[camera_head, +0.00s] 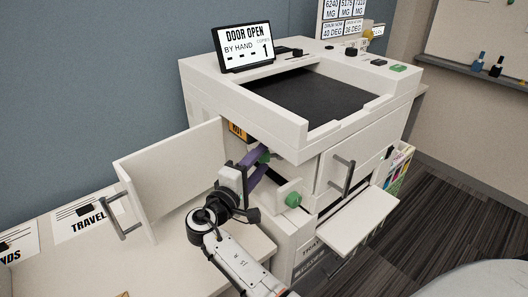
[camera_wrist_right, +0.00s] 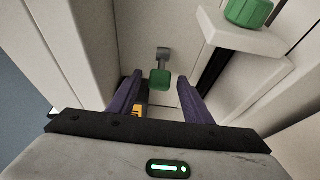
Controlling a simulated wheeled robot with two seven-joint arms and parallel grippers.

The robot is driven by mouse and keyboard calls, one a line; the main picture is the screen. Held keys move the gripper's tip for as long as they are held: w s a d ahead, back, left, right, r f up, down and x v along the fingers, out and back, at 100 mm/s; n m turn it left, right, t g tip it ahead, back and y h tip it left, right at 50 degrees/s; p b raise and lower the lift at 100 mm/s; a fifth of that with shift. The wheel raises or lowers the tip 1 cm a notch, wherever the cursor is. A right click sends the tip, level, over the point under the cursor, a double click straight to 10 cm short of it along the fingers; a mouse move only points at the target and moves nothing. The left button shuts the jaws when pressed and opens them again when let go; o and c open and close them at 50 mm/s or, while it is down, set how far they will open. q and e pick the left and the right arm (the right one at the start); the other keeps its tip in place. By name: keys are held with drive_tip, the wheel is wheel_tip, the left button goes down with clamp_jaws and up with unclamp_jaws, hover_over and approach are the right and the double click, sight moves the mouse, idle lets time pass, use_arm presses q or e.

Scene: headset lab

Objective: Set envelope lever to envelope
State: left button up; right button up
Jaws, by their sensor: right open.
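A green-tipped lever (camera_wrist_right: 160,80) on a short grey stem sits inside the copier's open side compartment. Its green tip also shows in the head view (camera_head: 265,157), partly behind my fingers. I cannot read any marking that says which setting it is at. My right gripper (camera_head: 257,168) reaches into the compartment with its purple fingers apart. In the wrist view, the right gripper's fingers (camera_wrist_right: 160,92) stand on either side of the green tip, with visible gaps; I cannot tell the depth exactly. My left gripper is out of view.
The white copier door (camera_head: 175,165) hangs open at the left. A second green knob (camera_head: 293,199) on a white block is close to the right of my gripper. A screen (camera_head: 246,47) reads "DOOR OPEN". An output tray (camera_head: 350,218) juts out at the right.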

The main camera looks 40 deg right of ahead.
drive_tip(key=shift+x, duration=1)
drive_tip(key=shift+w+d, duration=0.15)
drive_tip(key=shift+d, duration=0.1)
drive_tip(key=c, duration=1.1)
drive_tip(key=shift+o, duration=0.2)
drive_tip(key=shift+s+a+r+n+t+y+p, duration=0.15)
drive_tip(key=shift+n+t+y+p, duration=0.1)
drive_tip(key=shift+t+p, duration=0.15)
drive_tip(key=shift+s+d+n+t+y+p, duration=0.1)
drive_tip(key=shift+n+t+y+p, duration=0.05)
drive_tip(key=shift+n+t+p, duration=0.15)
drive_tip(key=shift+s+a+n+t+y+p, duration=0.1)
drive_tip(key=shift+s+n+t+y+p, duration=0.15)
drive_tip(key=shift+n+t+y+p, duration=0.35)
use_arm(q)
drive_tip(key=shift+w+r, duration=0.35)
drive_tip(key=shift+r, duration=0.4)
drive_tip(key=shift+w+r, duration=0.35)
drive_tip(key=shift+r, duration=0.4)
use_arm(e)
drive_tip(key=shift+s+a+n+t+y, duration=0.1)
drive_tip(key=shift+s+n+t+y, duration=0.2)
drive_tip(key=shift+n+t+y, duration=0.7)
drive_tip(key=shift+s+a+n+t+y, duration=0.1)
drive_tip(key=shift+s+n+t+y, duration=0.2)
drive_tip(key=shift+n+t+y, duration=0.6)
drive_tip(key=o, duration=1.1)
drive_tip(key=shift+c, duration=0.2)
